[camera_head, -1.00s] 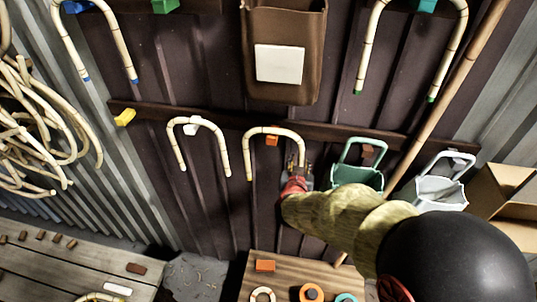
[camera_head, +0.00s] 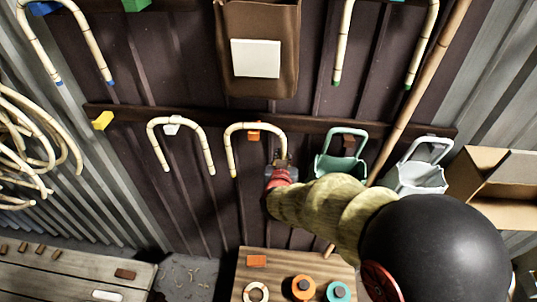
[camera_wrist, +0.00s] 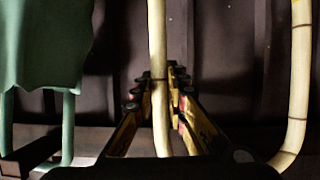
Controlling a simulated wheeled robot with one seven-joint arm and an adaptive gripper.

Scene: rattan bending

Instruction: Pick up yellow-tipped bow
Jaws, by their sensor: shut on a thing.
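A cream U-shaped bow (camera_head: 232,150) hangs arch-up by an orange peg (camera_head: 254,134) on the dark wall rail. My gripper (camera_head: 282,165) is shut on its right leg in the head view. The wrist view shows my gripper's fingers (camera_wrist: 160,95) on both sides of that leg (camera_wrist: 158,45). The bow's other leg (camera_wrist: 300,70) stands apart at the right there, with a small yellowish patch at its top edge. The held leg's tip is hidden behind my gripper in the head view. I cannot tell whether the arch still touches the peg.
Another bow (camera_head: 158,145) hangs on a white peg (camera_head: 171,127) to the left. A green bucket (camera_head: 340,168) hangs close to the right of my gripper, and a pale bucket (camera_head: 420,178) beyond it. A bamboo pole (camera_head: 412,100) leans behind them. A wooden table (camera_head: 275,278) is below.

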